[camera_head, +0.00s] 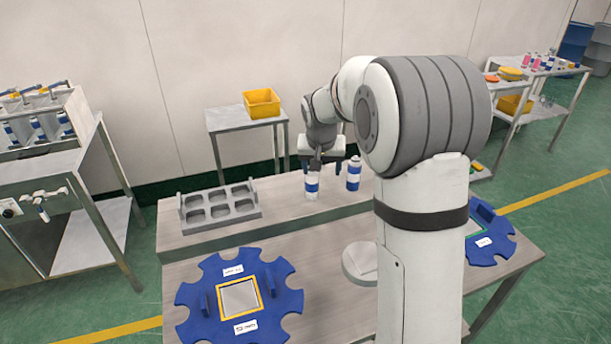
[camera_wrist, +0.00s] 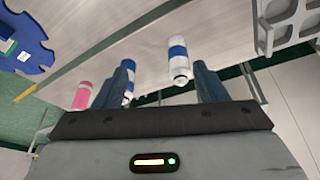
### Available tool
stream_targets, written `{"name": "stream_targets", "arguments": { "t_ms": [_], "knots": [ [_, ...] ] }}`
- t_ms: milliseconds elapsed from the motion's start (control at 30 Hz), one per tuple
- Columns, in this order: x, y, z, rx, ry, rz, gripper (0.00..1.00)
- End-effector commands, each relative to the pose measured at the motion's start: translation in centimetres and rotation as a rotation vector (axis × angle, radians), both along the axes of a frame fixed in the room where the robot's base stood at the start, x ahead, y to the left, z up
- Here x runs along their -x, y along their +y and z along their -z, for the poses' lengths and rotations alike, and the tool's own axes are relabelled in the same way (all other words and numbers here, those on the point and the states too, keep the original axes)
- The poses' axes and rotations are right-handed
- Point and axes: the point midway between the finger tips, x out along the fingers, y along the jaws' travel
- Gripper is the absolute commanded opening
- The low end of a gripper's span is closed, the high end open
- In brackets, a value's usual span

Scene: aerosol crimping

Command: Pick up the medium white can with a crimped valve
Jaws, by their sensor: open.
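A white can with a blue band (camera_head: 312,184) stands upright on the raised back shelf of the table. My gripper (camera_head: 321,170) is open and empty above and close to it in the head view. In the wrist view this can (camera_wrist: 178,58) shows between the fingers (camera_wrist: 163,67), nearer the right one, with a small fitting on its top. A second white and blue can (camera_head: 353,174) stands just to the right in the head view; in the wrist view the left finger mostly hides it. Crimping and exact can size are too small to tell.
A grey rack with empty pockets (camera_head: 218,208) stands left of the cans. Blue notched fixtures (camera_head: 283,295) lie on the lower table. A pale round-edged object (camera_head: 360,262) sits near my arm. A yellow bin (camera_head: 262,103) is on a back table. A pink can (camera_wrist: 82,95) shows in the wrist view.

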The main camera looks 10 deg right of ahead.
Motion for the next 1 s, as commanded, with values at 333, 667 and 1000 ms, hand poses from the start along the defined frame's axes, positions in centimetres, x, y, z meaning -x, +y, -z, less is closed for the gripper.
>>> {"name": "stream_targets", "arguments": {
  "t_ms": [333,667,1000],
  "knots": [
    [-9.6,0.7,5.6,-0.003,-0.042,0.070,0.66],
    [-11.3,0.5,8.7,-0.004,-0.046,0.077,0.66],
    [-12.7,0.2,12.8,-0.004,-0.046,0.074,0.66]
  ]
}}
